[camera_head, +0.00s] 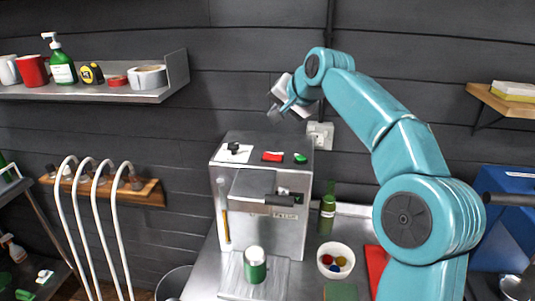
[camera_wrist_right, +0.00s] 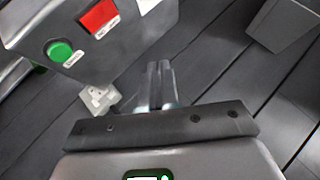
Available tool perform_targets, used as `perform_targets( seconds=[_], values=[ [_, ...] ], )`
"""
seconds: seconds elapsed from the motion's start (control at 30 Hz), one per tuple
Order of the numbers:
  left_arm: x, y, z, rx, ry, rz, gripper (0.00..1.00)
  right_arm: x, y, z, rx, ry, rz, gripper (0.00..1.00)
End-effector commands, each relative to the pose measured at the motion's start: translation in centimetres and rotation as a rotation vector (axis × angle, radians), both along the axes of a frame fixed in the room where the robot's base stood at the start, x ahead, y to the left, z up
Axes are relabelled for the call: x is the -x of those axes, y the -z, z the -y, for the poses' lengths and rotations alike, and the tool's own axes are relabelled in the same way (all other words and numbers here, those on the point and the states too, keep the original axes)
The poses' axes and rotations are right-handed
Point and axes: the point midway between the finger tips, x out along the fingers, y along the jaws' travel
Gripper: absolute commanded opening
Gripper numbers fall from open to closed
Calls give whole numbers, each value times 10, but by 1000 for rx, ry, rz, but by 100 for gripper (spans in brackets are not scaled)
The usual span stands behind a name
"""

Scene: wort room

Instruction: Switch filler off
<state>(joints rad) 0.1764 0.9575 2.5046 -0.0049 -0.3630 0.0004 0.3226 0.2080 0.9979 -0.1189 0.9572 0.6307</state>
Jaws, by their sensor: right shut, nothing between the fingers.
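The filler (camera_head: 262,215) is a steel box machine on the metal counter. Its sloped top carries a black knob on a white plate (camera_head: 234,150), a red rocker switch (camera_head: 272,156) and a green button (camera_head: 301,158). In the right wrist view the red switch (camera_wrist_right: 99,18) and green button (camera_wrist_right: 60,50) show at upper left, apart from the fingers. My right gripper (camera_head: 274,113) hangs above and behind the filler top, shut and empty; its closed fingers also show in the right wrist view (camera_wrist_right: 158,80). My left gripper is out of view.
A white wall socket (camera_head: 320,135) sits behind the filler's right side. A green bottle (camera_head: 327,212) and a white bowl with coloured caps (camera_head: 336,262) stand to its right. A shelf (camera_head: 100,92) with bottles and tape is at upper left. Hoses hang at left.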

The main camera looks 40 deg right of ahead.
Motion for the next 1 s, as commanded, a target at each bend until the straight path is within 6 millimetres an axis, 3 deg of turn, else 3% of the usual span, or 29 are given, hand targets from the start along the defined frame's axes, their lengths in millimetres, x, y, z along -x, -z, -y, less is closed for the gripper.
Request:
perform_targets(
  seconds=[0.17,0.47,0.6,1.0],
  values=[
    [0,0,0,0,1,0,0,-2,14,-2,-1,-1,-3,0],
    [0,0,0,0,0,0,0,-7,58,-3,-1,0,-3,0],
    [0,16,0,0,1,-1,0,-10,78,-4,1,-1,0,0],
    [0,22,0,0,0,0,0,-12,87,-5,0,0,0,0]
  ],
)
